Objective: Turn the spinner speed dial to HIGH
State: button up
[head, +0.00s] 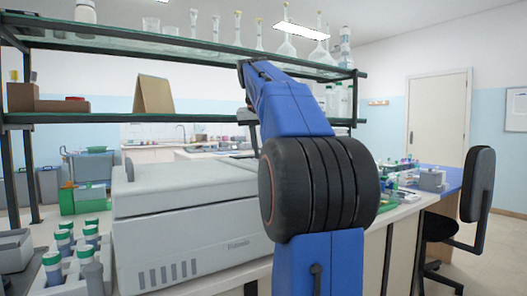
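No spinner speed dial can be made out in the head view. A large white benchtop machine (190,220) with a sloped lid and side vents stands on the bench left of my blue arm; no dial shows on its visible faces. My arm rises through the middle of the view, with a black ribbed joint, and its upper link reaches up towards the shelf. The gripper at its end cannot be made out, hidden behind or beyond that link.
A two-level shelf (190,46) with glassware spans the bench above the machine. White racks with green-capped tubes (62,243) stand at the lower left. A black chair (478,185) is at the right, near a blue-topped bench.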

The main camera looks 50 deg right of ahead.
jog(key=m+g, duration=0.1)
jog(key=m, duration=0.2)
jog(key=m+g, duration=0.1)
jog(key=m, duration=0.2)
jog(key=shift+w+g+h, duration=0.2)
jog(key=shift+g+h, duration=0.1)
jog(key=shift+m, duration=0.3)
jog(key=o, duration=1)
jog(key=shift+o, duration=0.2)
